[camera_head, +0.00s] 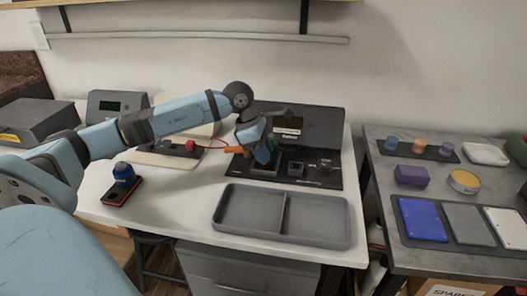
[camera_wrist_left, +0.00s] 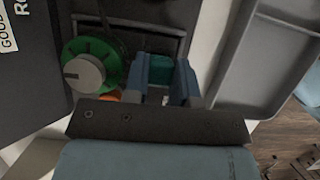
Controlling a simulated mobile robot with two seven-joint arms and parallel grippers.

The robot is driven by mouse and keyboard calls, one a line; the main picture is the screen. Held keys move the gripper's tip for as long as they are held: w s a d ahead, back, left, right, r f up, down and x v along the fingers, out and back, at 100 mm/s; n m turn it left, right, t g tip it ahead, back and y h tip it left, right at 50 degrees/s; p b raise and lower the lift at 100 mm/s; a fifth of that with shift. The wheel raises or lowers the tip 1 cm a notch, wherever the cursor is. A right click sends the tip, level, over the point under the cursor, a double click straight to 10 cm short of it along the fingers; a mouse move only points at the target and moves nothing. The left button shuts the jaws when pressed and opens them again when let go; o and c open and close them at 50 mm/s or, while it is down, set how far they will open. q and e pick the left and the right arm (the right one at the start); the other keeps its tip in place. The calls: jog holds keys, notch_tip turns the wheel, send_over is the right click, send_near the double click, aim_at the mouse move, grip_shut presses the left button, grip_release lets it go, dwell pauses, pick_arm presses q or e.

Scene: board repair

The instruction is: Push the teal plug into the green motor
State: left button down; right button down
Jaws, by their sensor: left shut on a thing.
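My left gripper (camera_head: 262,153) is shut on the teal plug (camera_wrist_left: 160,68). In the left wrist view the plug sits between the two blue fingers (camera_wrist_left: 163,80). The green motor (camera_wrist_left: 88,64) is a round green ring with a grey hub, just left of the fingers in that view. The plug and the motor look apart there, and the plug's far end is hard to make out against a dark grey frame. In the head view I cannot make out the motor or the plug behind my gripper. My right gripper is not in view.
A grey two-part tray (camera_head: 230,207) lies at the table front. A dark test board (camera_head: 325,177) is under my gripper. An orange piece (camera_head: 234,149) on a red cable lies beside it. A blue-topped device (camera_head: 122,174) stands left. A side table (camera_head: 380,180) holds parts.

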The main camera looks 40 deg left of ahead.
pick_arm(q)
jog(key=shift+f+b, duration=0.3)
jog(key=shift+f, duration=0.2)
dwell(0.4)
jog(key=c, duration=0.9)
grip_release()
jog(key=shift+c, duration=0.2)
jog(key=shift+o, duration=0.4)
jog(key=shift+r, duration=0.1)
jog(key=shift+o, duration=0.2)
jog(key=shift+w+a+r, duration=0.1)
jog(key=shift+r, duration=0.25)
jog(key=shift+c, duration=0.2)
